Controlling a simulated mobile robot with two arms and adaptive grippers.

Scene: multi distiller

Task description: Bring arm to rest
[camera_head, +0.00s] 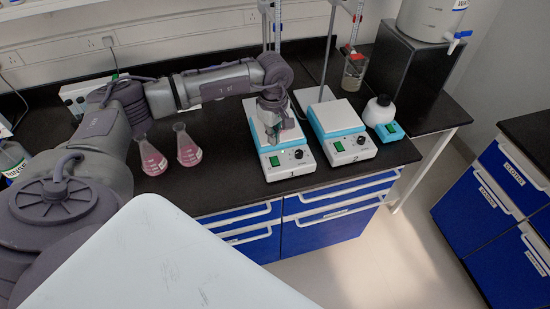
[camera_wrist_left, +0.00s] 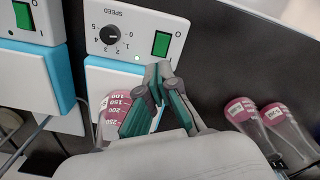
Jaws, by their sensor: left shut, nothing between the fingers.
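My left arm comes in from the left in the head view and reaches over the bench. My left gripper (camera_head: 275,137) hangs low in front of the left hotplate stirrer (camera_head: 301,161), covering part of its white top. In the left wrist view the gripper (camera_wrist_left: 160,70) has its fingertips together and empty, close to the stirrer's front panel (camera_wrist_left: 140,38) with its speed knob and green switch. A pink flask (camera_wrist_left: 112,108) shows partly behind the fingers there; the head view does not show it clearly. My right gripper is not in view.
Two flasks of pink liquid (camera_head: 152,160) (camera_head: 188,148) stand on the black bench left of the gripper. Stand rods rise behind the stirrers. Bare bench lies between flasks and stirrers.

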